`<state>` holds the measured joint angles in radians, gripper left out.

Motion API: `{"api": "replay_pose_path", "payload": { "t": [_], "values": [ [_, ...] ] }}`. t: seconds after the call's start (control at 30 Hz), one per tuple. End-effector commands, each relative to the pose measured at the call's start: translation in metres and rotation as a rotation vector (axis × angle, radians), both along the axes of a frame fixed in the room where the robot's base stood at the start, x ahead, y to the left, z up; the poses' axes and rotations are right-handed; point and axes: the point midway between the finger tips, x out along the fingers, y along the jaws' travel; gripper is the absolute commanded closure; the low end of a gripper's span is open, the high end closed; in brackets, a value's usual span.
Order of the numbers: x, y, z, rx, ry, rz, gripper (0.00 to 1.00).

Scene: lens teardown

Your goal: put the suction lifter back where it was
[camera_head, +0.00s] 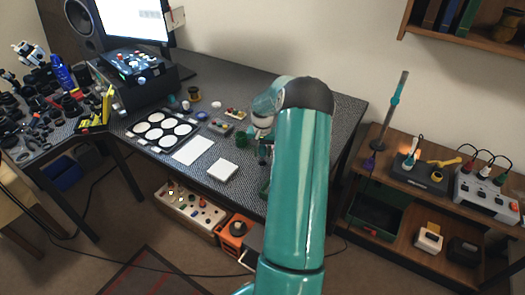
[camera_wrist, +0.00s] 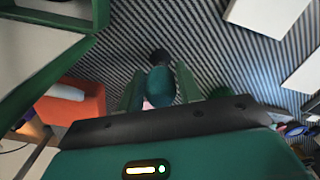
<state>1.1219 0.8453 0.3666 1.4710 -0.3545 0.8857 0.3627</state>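In the wrist view, a dark teal piece (camera_wrist: 160,86) with a black round end (camera_wrist: 159,57) lies between the two green fingers of my gripper (camera_wrist: 160,72). It looks like the suction lifter. Its black end points away from the wrist, over the dark striped tabletop. Whether the fingers press on its sides or stand slightly apart is not clear. In the head view my teal arm covers most of the gripper and the piece, at the right part of the desk.
On the desk (camera_head: 325,113), a white box (camera_head: 223,170), a white sheet (camera_head: 192,150), a tray of white discs (camera_head: 140,127) and a green cup (camera_head: 242,139) lie left of my arm. An orange bin (camera_head: 235,243) stands below the desk's front edge. A wooden shelf (camera_head: 385,160) is at right.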

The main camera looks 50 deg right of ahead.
Motion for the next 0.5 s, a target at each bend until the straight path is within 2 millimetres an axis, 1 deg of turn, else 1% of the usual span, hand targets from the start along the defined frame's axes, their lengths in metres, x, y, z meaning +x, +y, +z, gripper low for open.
{"api": "replay_pose_path", "payload": {
  "t": [0.03,0.07,0.37,0.5],
  "values": [
    [0.0,0.0,0.0,0.0,0.0,0.0,0.54],
    [0.0,0.0,0.0,0.0,0.0,0.0,0.5],
    [0.0,0.0,0.002,0.0,0.0,-0.001,0.5],
    [0.0,-0.001,0.014,-0.003,-0.001,-0.001,0.5]
  ]
}}
